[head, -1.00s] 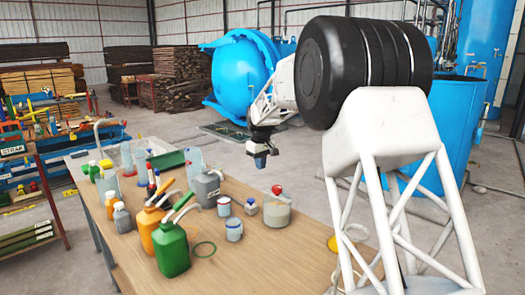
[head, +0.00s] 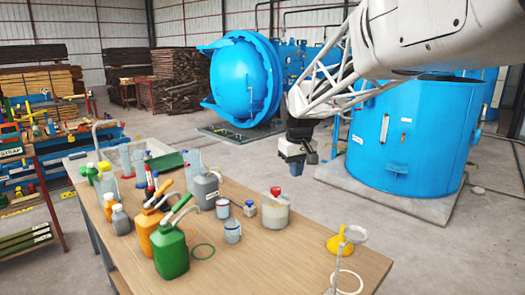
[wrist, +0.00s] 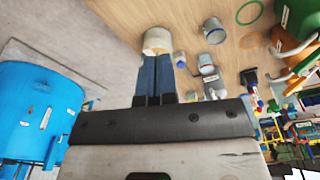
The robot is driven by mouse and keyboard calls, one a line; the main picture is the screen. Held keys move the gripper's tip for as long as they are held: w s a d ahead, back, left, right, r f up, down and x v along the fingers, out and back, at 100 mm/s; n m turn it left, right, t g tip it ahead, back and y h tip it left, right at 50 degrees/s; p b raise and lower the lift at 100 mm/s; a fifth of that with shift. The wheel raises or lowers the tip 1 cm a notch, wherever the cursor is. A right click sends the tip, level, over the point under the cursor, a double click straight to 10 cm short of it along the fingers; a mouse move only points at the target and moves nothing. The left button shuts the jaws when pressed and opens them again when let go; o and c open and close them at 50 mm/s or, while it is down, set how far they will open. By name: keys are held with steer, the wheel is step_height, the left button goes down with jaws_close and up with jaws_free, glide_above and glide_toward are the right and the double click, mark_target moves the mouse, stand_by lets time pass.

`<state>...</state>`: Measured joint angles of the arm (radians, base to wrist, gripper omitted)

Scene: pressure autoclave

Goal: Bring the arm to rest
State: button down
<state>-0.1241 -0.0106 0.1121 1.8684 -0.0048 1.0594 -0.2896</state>
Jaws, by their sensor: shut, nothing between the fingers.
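My gripper (head: 296,168) hangs in the air beyond the far right edge of the workbench (head: 318,235), pointing down, in the head view. In the wrist view its two blue fingers (wrist: 156,62) lie side by side, shut, with nothing seen between them. My white arm reaches in from the upper right of the head view. The gripper is apart from the bottles and cups on the bench.
A blue tank (head: 408,145) and the autoclave (head: 243,80) stand behind. Floor between them is clear.

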steer(key=s+d+f+m, duration=0.1)
steer(key=s+d+f, duration=0.1)
steer(key=s, duration=1.1)
steer(key=s+d+f+m+t, duration=0.1)
steer(key=s+d+f+m, duration=0.1)
steer(key=s, duration=1.1)
steer(key=s+d+f+m, duration=0.2)
steer(key=s+d+f, duration=0.2)
steer(key=s, duration=0.9)
steer(key=shift+s+d, duration=0.15)
steer(key=shift+d, duration=0.3)
